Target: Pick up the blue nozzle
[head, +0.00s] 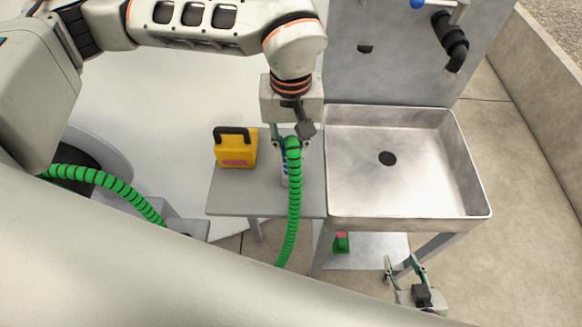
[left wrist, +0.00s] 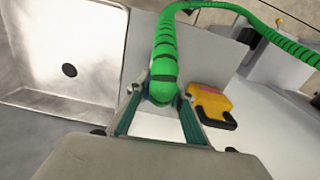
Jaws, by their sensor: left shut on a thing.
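No nozzle that is clearly blue shows in either view. My left gripper (head: 289,150) is above the small grey side table and is shut on the end of a green ribbed hose (head: 294,205). In the left wrist view the hose end (left wrist: 163,88) sits between the two fingers of the left gripper (left wrist: 160,97). A small pale and blue item (head: 285,171) shows just beside the hose under the gripper, mostly hidden; I cannot tell what it is. My right gripper (head: 404,264) is open and empty, low in front of the sink.
A steel sink (head: 450,165) stands right of the grey table (head: 232,198). A yellow case (head: 236,153) with a black handle sits on the table. A blue knob (head: 417,3) and black spout (head: 452,45) are on the back panel. A green item (head: 341,244) lies under the sink.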

